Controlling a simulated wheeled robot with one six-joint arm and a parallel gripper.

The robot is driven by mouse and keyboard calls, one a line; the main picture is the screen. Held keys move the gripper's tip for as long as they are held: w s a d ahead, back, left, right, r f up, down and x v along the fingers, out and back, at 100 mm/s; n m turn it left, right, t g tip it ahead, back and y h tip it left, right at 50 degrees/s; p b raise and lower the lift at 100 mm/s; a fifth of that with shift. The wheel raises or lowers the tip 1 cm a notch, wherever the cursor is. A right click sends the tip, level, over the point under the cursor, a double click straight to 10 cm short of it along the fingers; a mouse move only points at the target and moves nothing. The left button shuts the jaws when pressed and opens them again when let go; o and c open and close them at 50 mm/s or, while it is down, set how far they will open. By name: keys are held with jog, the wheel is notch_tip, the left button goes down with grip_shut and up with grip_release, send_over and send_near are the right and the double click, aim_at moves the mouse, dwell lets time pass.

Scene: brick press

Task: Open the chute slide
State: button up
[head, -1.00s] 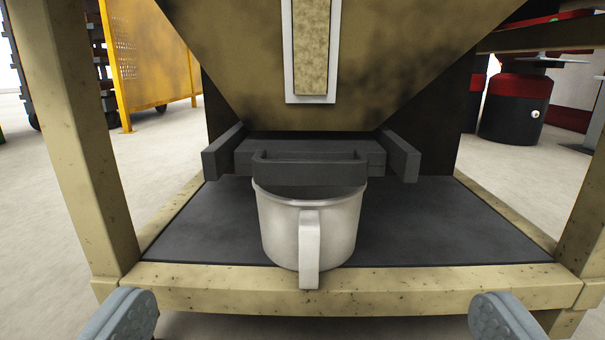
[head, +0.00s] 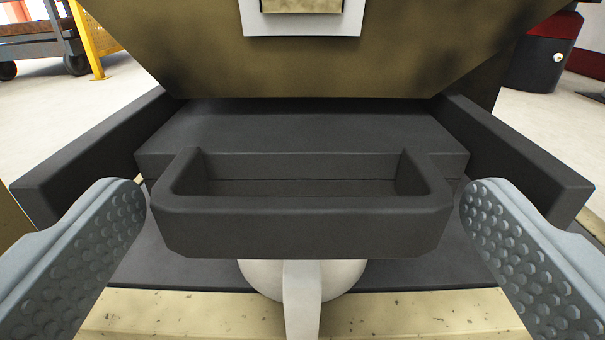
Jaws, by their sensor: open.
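The chute slide (head: 225,140) is a dark grey slab under the tapered hopper (head: 300,72), between two side rails. Its U-shaped handle (head: 305,228) sticks out toward me. My gripper (head: 305,215) is open, with one finger on each side of the handle. A gap shows between each fingertip and the handle's ends, and nothing is held. A pale metal cup (head: 262,275) stands below the handle, which hides most of it. The cup's own handle points toward me.
A left rail (head: 85,160) and a right rail (head: 520,155) flank the slide, close beyond my fingertips. The wooden frame's front beam (head: 420,315) runs below. A dark red and black drum (head: 540,50) stands at the back right.

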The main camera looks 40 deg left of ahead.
jog(key=shift+w, duration=0.1)
jog(key=shift+c, duration=0.4)
jog(key=c, duration=1.1)
jog(key=shift+o, duration=0.2)
jog(key=v, duration=0.8)
jog(key=shift+s, duration=0.25)
jog(key=shift+d, duration=0.15)
jog(key=o, duration=1.1)
jog(key=shift+o, duration=0.2)
jog(key=v, duration=1.7)
jog(key=shift+s+d, duration=0.15)
jog(key=shift+s, duration=0.05)
